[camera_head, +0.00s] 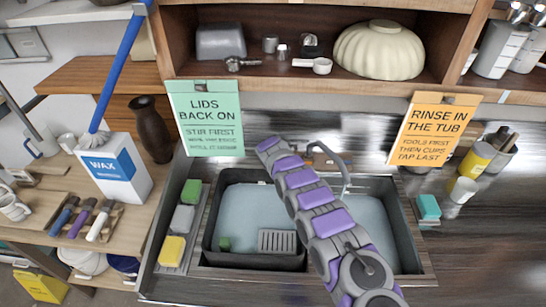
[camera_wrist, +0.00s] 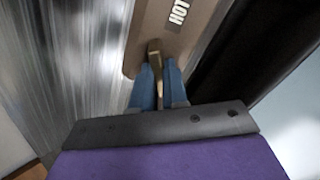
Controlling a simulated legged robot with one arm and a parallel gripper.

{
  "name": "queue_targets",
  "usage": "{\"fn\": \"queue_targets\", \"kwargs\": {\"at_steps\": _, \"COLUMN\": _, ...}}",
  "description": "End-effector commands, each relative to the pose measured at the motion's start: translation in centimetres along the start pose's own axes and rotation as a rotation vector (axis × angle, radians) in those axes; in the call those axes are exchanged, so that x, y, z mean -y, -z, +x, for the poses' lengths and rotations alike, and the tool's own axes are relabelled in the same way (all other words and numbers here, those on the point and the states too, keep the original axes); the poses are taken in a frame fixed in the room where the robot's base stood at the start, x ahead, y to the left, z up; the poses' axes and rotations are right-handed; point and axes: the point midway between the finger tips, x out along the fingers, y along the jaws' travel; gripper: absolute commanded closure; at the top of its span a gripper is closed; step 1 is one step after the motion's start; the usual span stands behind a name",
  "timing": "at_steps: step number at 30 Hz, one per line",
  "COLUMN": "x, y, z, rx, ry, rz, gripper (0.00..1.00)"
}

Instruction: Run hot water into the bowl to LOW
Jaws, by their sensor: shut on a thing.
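In the wrist view, my gripper (camera_wrist: 158,88) has its blue fingers closed around a small brass lever (camera_wrist: 154,62). The lever stands in front of a tan plate (camera_wrist: 150,28) marked HOT. In the head view my arm crosses the sink and hides the fingers and lever. A grey curved spout (camera_head: 343,166) shows just right of my arm. The dark sink has a left basin (camera_head: 208,220) and a right basin (camera_head: 402,225), both with a pale bluish surface inside. No LOW mark is readable.
Sponges (camera_head: 183,218) lie left of the sink, and a teal block (camera_head: 428,207) at its right. A wax box (camera_head: 113,170) and dark vase (camera_head: 150,130) stand at left. A ribbed cream vessel (camera_head: 380,50) sits on the shelf above. An orange sign (camera_head: 435,133) hangs at right.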

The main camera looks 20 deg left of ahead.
Motion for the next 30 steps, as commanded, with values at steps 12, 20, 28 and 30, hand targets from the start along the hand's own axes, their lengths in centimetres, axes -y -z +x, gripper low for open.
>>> {"fn": "queue_targets", "kwargs": {"at_steps": 12, "x": 0.18, "y": 0.87, "z": 0.12, "rx": -0.011, "ry": 0.003, "rz": -0.056, "gripper": 1.00}}
{"fn": "queue_targets", "kwargs": {"at_steps": 20, "x": 0.24, "y": 0.83, "z": 0.17, "rx": -0.010, "ry": 0.004, "rz": -0.054, "gripper": 0.80}}
{"fn": "queue_targets", "kwargs": {"at_steps": 28, "x": 0.20, "y": 0.26, "z": 0.08, "rx": -0.006, "ry": 0.002, "rz": -0.051, "gripper": 0.61}}
{"fn": "queue_targets", "kwargs": {"at_steps": 30, "x": 0.22, "y": 0.07, "z": 0.00, "rx": -0.005, "ry": 0.001, "rz": -0.049, "gripper": 0.61}}
